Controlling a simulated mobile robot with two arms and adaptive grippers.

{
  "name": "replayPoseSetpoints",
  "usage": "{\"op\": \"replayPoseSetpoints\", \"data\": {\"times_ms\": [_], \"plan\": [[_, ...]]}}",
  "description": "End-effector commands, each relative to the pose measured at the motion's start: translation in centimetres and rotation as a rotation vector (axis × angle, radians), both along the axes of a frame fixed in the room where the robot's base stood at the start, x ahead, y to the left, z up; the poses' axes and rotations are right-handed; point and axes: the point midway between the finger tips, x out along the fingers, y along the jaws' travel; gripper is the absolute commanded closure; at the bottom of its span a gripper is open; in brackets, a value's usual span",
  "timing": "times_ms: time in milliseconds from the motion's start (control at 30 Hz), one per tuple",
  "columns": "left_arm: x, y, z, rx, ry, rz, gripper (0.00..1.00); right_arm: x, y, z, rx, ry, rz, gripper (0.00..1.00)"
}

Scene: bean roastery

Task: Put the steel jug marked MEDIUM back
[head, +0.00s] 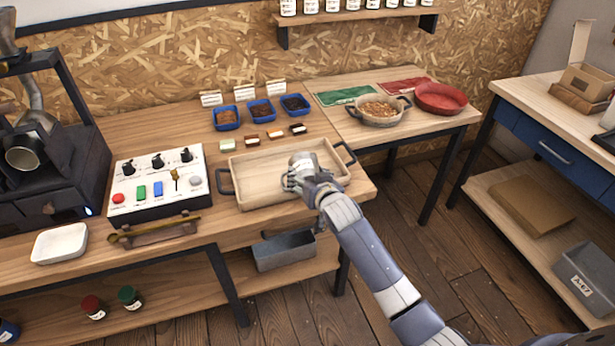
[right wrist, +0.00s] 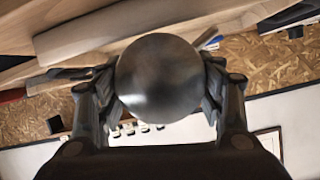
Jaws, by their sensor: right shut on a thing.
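A steel jug (head: 301,162) is in my right gripper (head: 304,182), over the right half of the wooden tray (head: 243,162). The gripper is shut on it. In the right wrist view the jug (right wrist: 160,78) shows as a smooth, round dark metal face between the fingers of the right gripper (right wrist: 160,105). Its marking cannot be read, and the hand hides part of its body. I cannot tell whether the jug touches the tray's floor. My left gripper is not in view.
A control panel (head: 157,183) stands left of the tray. Blue sample trays (head: 262,111) and small blocks (head: 275,134) lie behind it. A pan of beans (head: 380,110) and a red bowl (head: 441,97) are at the right. A grey bin (head: 284,251) sits below.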

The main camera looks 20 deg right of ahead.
Motion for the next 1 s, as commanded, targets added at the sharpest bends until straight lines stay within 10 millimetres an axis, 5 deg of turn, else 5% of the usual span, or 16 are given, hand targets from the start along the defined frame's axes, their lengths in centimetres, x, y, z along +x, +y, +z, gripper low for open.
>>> {"op": "replayPoseSetpoints", "data": {"times_ms": [567, 600, 667, 1000], "plan": [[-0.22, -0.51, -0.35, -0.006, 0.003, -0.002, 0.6, 0.03, 0.04, -1.14, 0.002, -0.003, 0.001, 0.69], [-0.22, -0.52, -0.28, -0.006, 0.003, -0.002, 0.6, 0.01, 0.02, -1.1, 0.002, -0.002, 0.001, 0.31], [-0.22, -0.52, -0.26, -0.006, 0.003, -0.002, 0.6, 0.01, 0.02, -1.09, 0.001, -0.002, 0.0, 0.18], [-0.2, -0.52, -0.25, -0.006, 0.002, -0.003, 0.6, 0.0, 0.0, -1.05, 0.0, -0.002, 0.001, 0.18]]}}
